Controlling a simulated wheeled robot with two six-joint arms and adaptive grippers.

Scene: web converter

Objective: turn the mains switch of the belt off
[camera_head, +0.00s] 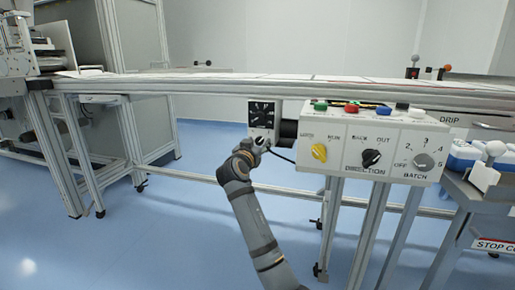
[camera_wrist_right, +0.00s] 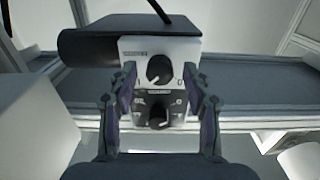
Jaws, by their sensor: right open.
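A small white switch box (camera_head: 263,113) hangs under the belt frame, with a black dial plate on its upper part. In the right wrist view, which appears turned upside down, the box (camera_wrist_right: 182,52) carries a black knob (camera_wrist_right: 159,70) on its white face. A second knob (camera_wrist_right: 158,116) sits on the black plate. I cannot read which is the mains switch. My right gripper (camera_head: 257,143) is at the box's lower part in the head view. In the wrist view, its open fingers (camera_wrist_right: 163,95) stand on either side of the box. My left gripper is not in view.
A larger control box (camera_head: 365,143) with yellow, black and grey knobs and coloured buttons stands right of the switch box. A black cylinder (camera_head: 288,131) adjoins the switch box. The belt frame (camera_head: 185,82) runs above. A side table with bottles (camera_head: 462,153) is at right.

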